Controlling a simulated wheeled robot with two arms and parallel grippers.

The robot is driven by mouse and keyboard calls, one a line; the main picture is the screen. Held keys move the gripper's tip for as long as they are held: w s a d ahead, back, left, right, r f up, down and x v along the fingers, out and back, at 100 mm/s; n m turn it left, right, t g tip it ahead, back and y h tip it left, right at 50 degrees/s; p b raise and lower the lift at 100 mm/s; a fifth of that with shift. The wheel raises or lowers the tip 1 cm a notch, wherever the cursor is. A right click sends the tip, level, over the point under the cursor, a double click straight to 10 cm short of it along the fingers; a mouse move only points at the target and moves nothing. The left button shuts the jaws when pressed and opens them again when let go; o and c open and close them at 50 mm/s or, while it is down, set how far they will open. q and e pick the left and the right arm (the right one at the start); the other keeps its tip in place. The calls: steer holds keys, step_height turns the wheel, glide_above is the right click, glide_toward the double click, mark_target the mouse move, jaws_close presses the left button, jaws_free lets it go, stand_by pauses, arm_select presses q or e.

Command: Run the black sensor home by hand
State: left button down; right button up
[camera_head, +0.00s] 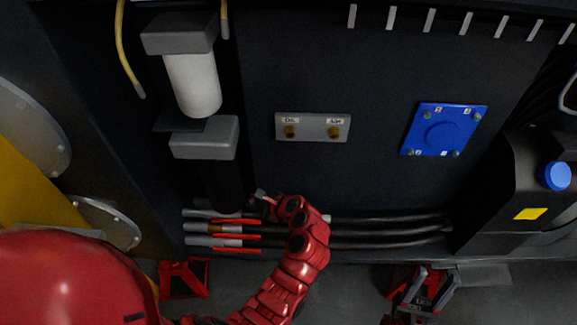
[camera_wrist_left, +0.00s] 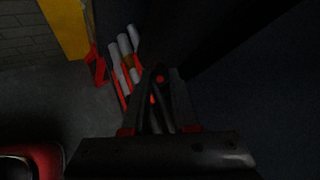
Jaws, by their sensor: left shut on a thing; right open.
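My left gripper (camera_head: 262,198) is in front of the dark panel, below and left of the grey plate. In the left wrist view my left gripper (camera_wrist_left: 160,105) is shut on a small dark thing with a red spot, seemingly the black sensor (camera_wrist_left: 160,78); its outline is hard to make out. The grey plate (camera_head: 312,120) carries two brass ports, one marked OIL (camera_head: 290,132) and one marked AIR (camera_head: 334,132); the gripper is apart from both. My right gripper (camera_head: 425,290) is open and empty at the lower right.
A white filter (camera_head: 193,85) with grey blocks stands left of the plate. Several hoses with grey ends and red tags (camera_head: 235,241) run low along the panel. A blue cover (camera_head: 443,130) is at right, and a black tank with a blue cap (camera_head: 555,176) beyond it.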

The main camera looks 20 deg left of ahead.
arm_select(q)
steer(key=w+d+r+m+t+h, duration=0.1)
steer(key=d+r+m+t+h, duration=0.1)
steer(key=d+r+m+t, duration=0.2)
steer(key=w+d+r+m+t+h+p, duration=0.1)
steer(key=w+d+r+m+t+h, duration=0.1)
steer(key=d+r+m+t, duration=0.3)
step_height(320, 180, up, 6)
steer(key=m+t+h, duration=0.1)
steer(key=t, duration=0.3)
steer(key=shift+w+d+r, duration=0.15)
steer(key=shift+w+d, duration=0.15)
steer(key=shift+p+x, duration=0.45)
steer(key=shift+x, duration=2.5)
steer(key=shift+x, duration=1.4)
